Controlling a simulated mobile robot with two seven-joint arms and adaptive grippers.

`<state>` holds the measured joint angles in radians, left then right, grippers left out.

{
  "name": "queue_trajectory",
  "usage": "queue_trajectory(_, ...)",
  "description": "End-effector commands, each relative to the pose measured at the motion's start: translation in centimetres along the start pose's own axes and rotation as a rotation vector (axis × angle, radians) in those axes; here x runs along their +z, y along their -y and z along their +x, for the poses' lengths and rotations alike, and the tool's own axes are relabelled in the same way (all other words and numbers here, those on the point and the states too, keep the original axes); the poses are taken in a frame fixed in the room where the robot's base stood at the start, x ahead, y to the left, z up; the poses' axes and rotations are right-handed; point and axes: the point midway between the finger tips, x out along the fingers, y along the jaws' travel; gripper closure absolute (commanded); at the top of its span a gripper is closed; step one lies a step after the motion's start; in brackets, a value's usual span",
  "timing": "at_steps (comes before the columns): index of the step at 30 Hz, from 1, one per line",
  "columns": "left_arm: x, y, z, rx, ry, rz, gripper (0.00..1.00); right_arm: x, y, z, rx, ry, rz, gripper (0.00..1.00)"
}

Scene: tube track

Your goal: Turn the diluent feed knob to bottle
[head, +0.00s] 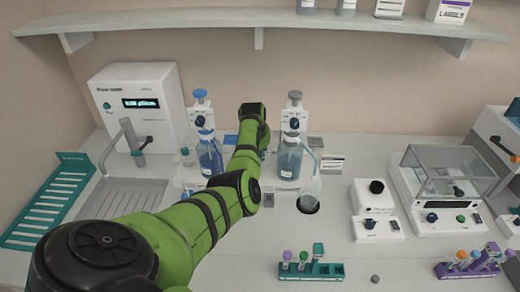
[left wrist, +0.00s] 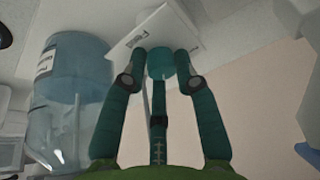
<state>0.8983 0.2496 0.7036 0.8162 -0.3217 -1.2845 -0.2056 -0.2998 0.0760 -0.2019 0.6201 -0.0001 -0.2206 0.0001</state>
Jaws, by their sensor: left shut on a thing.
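My left arm reaches across the bench between two dispenser bottles, a blue one (head: 209,157) on the left and a grey-capped one (head: 289,158) on the right. Each has a dark round knob on its white head, a left knob (head: 200,121) and a right knob (head: 295,123). I cannot read which one is diluent. My arm hides my left fingertips in the head view. In the left wrist view my left gripper (left wrist: 160,60) is shut on a teal round piece (left wrist: 160,67) in front of a white lettered plate (left wrist: 150,35). A labelled bottle (left wrist: 72,95) stands beside it. My right gripper is not in view.
A sink (head: 130,195) and a white apparatus (head: 140,105) are at the left. A small box with a black knob (head: 376,200) and a clear-lidded balance (head: 445,170) stand at the right. A teal tube rack (head: 325,271) sits in front. A shelf (head: 210,17) runs above.

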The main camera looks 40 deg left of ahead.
Motion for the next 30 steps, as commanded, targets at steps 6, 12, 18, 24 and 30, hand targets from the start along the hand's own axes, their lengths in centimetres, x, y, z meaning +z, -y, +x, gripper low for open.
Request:
queue_trajectory(6, -0.6, 0.2, -0.3, -0.072, -0.017, -0.158, 1.00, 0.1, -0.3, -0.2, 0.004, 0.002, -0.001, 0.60)
queue_trajectory(12, -0.7, 0.2, -0.3, -0.126, -0.020, -0.290, 1.00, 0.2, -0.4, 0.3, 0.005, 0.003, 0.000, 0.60)
queue_trajectory(18, -0.7, 0.2, -0.3, -0.164, -0.021, -0.387, 1.00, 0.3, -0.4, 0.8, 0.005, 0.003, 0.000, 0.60)
queue_trajectory(24, -0.8, 0.3, -0.5, -0.185, -0.023, -0.438, 1.00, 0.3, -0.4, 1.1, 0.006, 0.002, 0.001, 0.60)
queue_trajectory(30, -0.9, 0.3, -0.6, -0.191, -0.024, -0.454, 1.00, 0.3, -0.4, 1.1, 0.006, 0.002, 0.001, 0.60)
